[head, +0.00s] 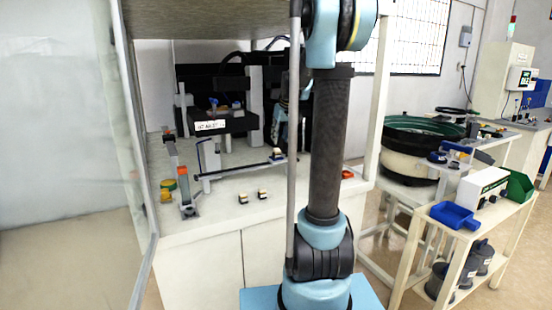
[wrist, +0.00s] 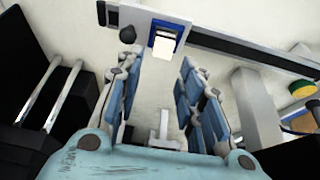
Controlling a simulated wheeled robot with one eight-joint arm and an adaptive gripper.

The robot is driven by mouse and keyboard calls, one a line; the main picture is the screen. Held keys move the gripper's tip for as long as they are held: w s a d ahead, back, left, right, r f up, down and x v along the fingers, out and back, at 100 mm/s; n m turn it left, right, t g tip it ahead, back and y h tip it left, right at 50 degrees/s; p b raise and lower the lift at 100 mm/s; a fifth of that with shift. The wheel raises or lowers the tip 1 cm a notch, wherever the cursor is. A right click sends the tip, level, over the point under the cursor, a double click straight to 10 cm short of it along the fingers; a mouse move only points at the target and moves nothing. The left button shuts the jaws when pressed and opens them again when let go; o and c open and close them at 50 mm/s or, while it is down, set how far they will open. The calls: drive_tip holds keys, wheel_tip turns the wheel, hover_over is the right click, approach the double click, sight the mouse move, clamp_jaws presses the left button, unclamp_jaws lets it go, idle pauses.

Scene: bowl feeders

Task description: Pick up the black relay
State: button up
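My gripper (wrist: 160,65) is open in the wrist view, its two blue-padded fingers spread apart with nothing between the pads. A small block with a white top, blue edges and a dark side (wrist: 164,40) is just beyond the fingertips, at the end of a dark rail; I cannot tell for certain that it is the black relay. In the head view a small dark and pale block (head: 277,155) sits at the end of a thin dark rail (head: 240,168) on the white bench. The gripper cannot be made out clearly in the head view.
Two small yellowish and dark blocks, left (head: 243,197) and right (head: 262,194), stand on the bench (head: 225,215) in front of the rail. A glass panel (head: 130,110) and a frame post (head: 294,130) bound the bench.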

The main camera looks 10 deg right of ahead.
sight(277, 149)
drive_tip(key=shift+x, duration=4)
clamp_jaws()
